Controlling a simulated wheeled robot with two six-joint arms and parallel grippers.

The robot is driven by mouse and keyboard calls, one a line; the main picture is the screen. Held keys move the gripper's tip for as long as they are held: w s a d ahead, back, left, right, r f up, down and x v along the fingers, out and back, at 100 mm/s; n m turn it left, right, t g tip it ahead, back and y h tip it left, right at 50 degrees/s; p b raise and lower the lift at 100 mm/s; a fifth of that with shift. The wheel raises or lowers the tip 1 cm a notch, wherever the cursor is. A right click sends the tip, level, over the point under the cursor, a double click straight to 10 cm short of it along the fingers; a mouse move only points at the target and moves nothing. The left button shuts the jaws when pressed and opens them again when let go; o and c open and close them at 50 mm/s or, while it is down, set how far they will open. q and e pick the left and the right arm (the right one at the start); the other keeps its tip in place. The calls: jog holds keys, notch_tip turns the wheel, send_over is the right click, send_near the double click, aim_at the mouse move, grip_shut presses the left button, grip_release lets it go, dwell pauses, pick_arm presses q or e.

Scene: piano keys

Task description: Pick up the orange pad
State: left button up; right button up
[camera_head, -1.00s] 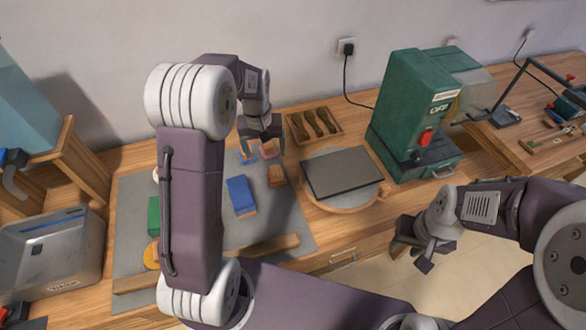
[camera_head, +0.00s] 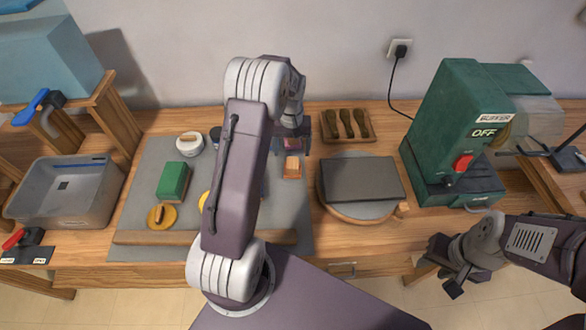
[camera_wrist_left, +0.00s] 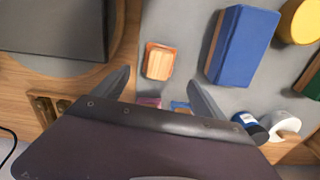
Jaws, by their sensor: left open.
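A small block with an orange-tan top (camera_head: 292,167) lies on the grey mat, just in front of my left gripper (camera_head: 294,146). In the left wrist view the block (camera_wrist_left: 159,61) sits between and slightly beyond the two fingertips, apart from both. The left gripper (camera_wrist_left: 158,80) is open and empty.
A blue block (camera_wrist_left: 241,44) lies beside the small block. A green block (camera_head: 173,181) and white round container (camera_head: 189,143) are on the mat (camera_head: 140,215). A dark plate (camera_head: 362,180) lies on a round board to the right. A wooden tray (camera_head: 347,126) stands behind.

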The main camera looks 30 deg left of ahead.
aim_at(292, 162)
pick_arm(q)
notch_tip(292, 162, down, 4)
jog(key=shift+r, duration=0.15)
jog(key=f, duration=0.3)
jog(key=f+p, duration=0.1)
jog(key=shift+s+d+f, duration=0.25)
jog(key=shift+d+f, duration=0.05)
jog(key=shift+f, duration=0.05)
jog(key=shift+w+f, duration=0.1)
jog(key=shift+f, duration=0.15)
jog(key=c, duration=1.5)
